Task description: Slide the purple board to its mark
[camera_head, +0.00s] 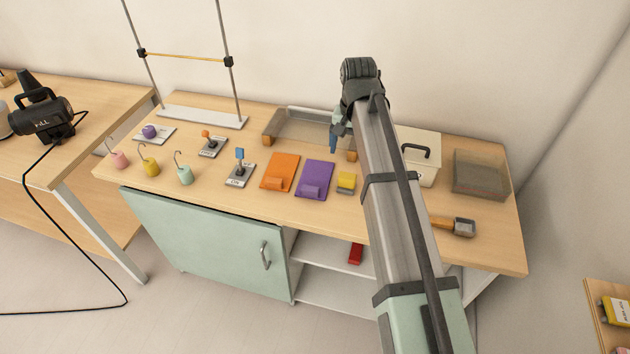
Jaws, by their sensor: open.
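The purple board (317,174) lies flat on the wooden bench, just right of the orange board (282,168). It has a small raised purple block near its front edge. I cannot make out a mark for it in this view. My gripper (335,142) is open and hangs behind the purple board, slightly to its right. It is apart from the board, near the front of a low grey tray with wooden end blocks. My arm hides part of the gripper and the bench behind it.
A yellow block (346,180) stands close to the right of the purple board. A switch on a grey plate (240,174) is left of the orange board. The grey tray (295,127) is behind. A white handled box (425,150) stands right of my arm.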

